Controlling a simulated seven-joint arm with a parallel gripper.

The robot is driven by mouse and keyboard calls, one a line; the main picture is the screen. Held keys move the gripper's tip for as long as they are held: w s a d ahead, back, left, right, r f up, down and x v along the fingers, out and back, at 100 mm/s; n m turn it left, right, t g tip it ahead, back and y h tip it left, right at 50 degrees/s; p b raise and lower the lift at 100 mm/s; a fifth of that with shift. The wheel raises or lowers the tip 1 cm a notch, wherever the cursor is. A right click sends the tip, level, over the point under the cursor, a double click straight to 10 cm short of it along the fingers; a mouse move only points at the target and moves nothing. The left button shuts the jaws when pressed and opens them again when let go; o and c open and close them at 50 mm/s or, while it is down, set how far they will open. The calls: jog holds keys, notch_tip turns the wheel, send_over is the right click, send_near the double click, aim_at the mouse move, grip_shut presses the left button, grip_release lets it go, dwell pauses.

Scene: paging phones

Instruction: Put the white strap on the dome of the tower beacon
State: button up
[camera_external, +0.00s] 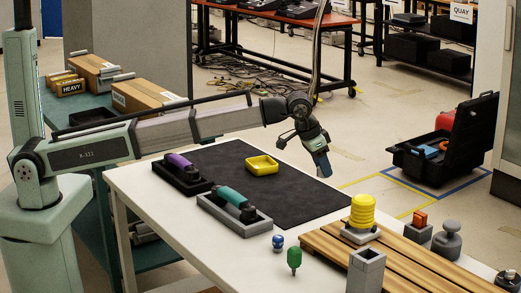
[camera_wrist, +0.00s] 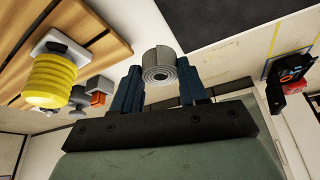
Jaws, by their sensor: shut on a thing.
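The likely tower beacon (camera_external: 362,211) is a yellow ribbed dome on a pale grey base, upright on the wooden slatted board at the lower right. It also shows at the left of the wrist view (camera_wrist: 52,80). My gripper (camera_external: 322,165) hangs in the air past the right edge of the black mat, up and left of the beacon in the picture. In the wrist view my gripper (camera_wrist: 160,82) is shut on a rolled pale grey-white strip, which looks like the white strap (camera_wrist: 160,68). The strap cannot be made out in the external view. It is apart from the beacon.
A yellow tray (camera_external: 262,165) lies on the black mat (camera_external: 305,190). Green (camera_external: 294,258) and blue (camera_external: 278,243) knobs stand near the board.

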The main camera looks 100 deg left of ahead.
jog(key=w+d+r+m, duration=0.1)
jog(key=w+d+r, duration=0.3)
jog(key=d, duration=0.3)
jog(key=w+d+r+m, duration=0.1)
jog(key=w+d+r, duration=0.3)
jog(key=d, duration=0.4)
notch_tip(320, 180, up, 4)
jog(key=n, duration=0.1)
send_over(367, 197)
jog(key=d, duration=0.1)
jog(key=shift+n, duration=0.9)
jog(key=shift+s+f, duration=0.2)
jog(key=shift+f, duration=1.5)
jog(key=shift+s+f, duration=0.25)
jog(key=shift+f, duration=1.4)
jog(key=shift+s+f, duration=0.2)
jog(key=shift+f, duration=1.5)
jog(key=shift+f, duration=0.15)
jog(key=o, duration=1)
jog(key=v, duration=1.2)
